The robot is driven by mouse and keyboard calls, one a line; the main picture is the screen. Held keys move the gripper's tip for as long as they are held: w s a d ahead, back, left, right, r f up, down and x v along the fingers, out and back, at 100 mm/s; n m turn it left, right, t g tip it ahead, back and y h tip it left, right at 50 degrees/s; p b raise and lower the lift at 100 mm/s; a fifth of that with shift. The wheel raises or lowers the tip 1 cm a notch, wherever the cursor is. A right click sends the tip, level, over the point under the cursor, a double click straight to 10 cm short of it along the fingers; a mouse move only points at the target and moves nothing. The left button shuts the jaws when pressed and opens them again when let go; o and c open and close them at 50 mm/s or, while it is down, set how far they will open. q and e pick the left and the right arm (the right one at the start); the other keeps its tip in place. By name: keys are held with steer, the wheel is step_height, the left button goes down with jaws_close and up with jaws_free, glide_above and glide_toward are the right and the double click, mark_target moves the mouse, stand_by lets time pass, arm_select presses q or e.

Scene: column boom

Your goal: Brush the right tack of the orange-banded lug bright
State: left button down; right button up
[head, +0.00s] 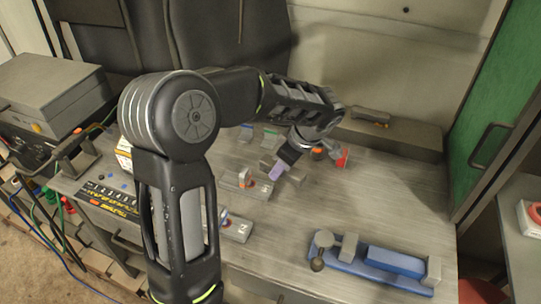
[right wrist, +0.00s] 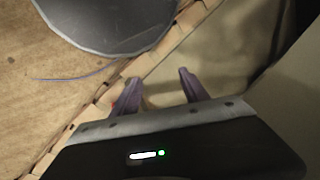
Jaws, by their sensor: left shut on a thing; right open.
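My left gripper (head: 276,172) reaches down over the middle of the bench. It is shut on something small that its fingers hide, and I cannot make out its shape. My right gripper (right wrist: 159,77) shows in the right wrist view, open and empty, away from the lug.
A blue fixture (head: 380,260) with grey ends stands at the front right. Grey blocks with blue (head: 245,130) and green (head: 270,138) marks stand behind. Another numbered block (head: 236,230) lies in front. A red plate (head: 343,158) stands right of my left gripper. The bench's right middle is clear.

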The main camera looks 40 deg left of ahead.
mark_target(270, 166)
arm_select(q)
steer(key=s+a+n, duration=0.1)
steer(key=s+a+r+n+g, duration=0.1)
steer(key=n, duration=0.1)
steer(key=shift+a, duration=0.1)
steer(key=shift+w, duration=0.1)
steer(key=shift+f, duration=0.1)
steer(key=shift+f+b, duration=0.85)
steer(key=shift+f, duration=2.2)
steer(key=shift+f+b, duration=0.3)
steer(key=shift+b, duration=0.15)
steer(key=shift+w, duration=0.1)
steer(key=shift+w+a+b, duration=0.1)
steer(key=shift+w+b, duration=0.2)
steer(key=shift+w, duration=0.2)
steer(key=shift+s, duration=0.15)
